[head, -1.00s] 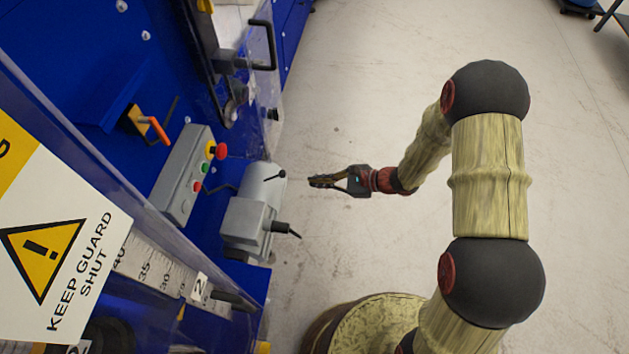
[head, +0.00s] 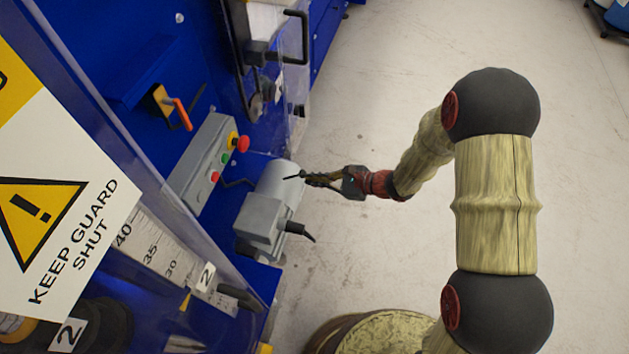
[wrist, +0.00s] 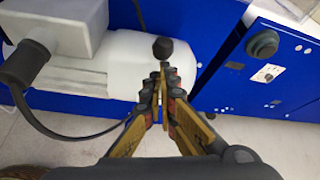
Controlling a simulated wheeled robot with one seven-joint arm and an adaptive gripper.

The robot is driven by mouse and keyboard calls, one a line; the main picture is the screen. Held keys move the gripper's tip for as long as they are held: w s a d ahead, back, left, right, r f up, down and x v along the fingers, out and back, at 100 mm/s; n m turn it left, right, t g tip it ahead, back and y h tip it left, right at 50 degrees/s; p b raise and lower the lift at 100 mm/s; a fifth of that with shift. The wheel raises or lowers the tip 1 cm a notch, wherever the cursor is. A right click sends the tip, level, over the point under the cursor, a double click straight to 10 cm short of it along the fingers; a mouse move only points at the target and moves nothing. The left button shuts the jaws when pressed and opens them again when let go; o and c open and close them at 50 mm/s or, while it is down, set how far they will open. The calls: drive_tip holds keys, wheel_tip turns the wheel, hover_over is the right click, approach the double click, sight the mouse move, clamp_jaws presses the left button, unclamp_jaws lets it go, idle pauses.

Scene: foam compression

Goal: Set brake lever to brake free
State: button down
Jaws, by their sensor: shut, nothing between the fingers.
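A grey motor (head: 278,190) with a box-shaped housing sticks out from the blue machine. A thin dark lever with a black knob (head: 291,177) stands out from its side; I take this to be the brake lever. In the wrist view the black knob (wrist: 163,48) shows just beyond my fingertips, in front of the pale motor body (wrist: 120,75). My gripper (head: 308,179) is shut and empty, with its tips close beside the knob. In the wrist view my fingertips (wrist: 160,82) meet near the lever's stem; I cannot tell whether they touch it.
A grey control box (head: 205,165) with coloured buttons and a red mushroom button (head: 243,144) sits left of the motor. An orange-handled lever (head: 182,114) is above it. A black cable (wrist: 65,130) hangs from the motor's housing. Open floor (head: 385,70) lies to the right.

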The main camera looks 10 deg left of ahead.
sight(304, 171)
drive_tip(key=shift+r, duration=0.1)
drive_tip(key=shift+a+r+h+p, duration=0.1)
drive_tip(key=shift+r+h+p, duration=0.25)
drive_tip(key=shift+p, duration=0.35)
drive_tip(key=a+r+h+p, duration=0.1)
drive_tip(key=p, duration=0.2)
drive_tip(key=r+h+p, duration=0.1)
drive_tip(key=h+p, duration=0.1)
drive_tip(key=p, duration=0.1)
drive_tip(key=a+r+h+p, duration=0.1)
drive_tip(key=r+h+p, duration=0.1)
drive_tip(key=p, duration=0.1)
drive_tip(key=shift+a+g, duration=0.3)
drive_tip(key=shift+w+a+r, duration=0.15)
drive_tip(key=shift+a+r, duration=0.25)
drive_tip(key=shift+a, duration=0.3)
drive_tip(key=shift+w+a+r, duration=0.1)
drive_tip(key=shift+a+r, duration=0.1)
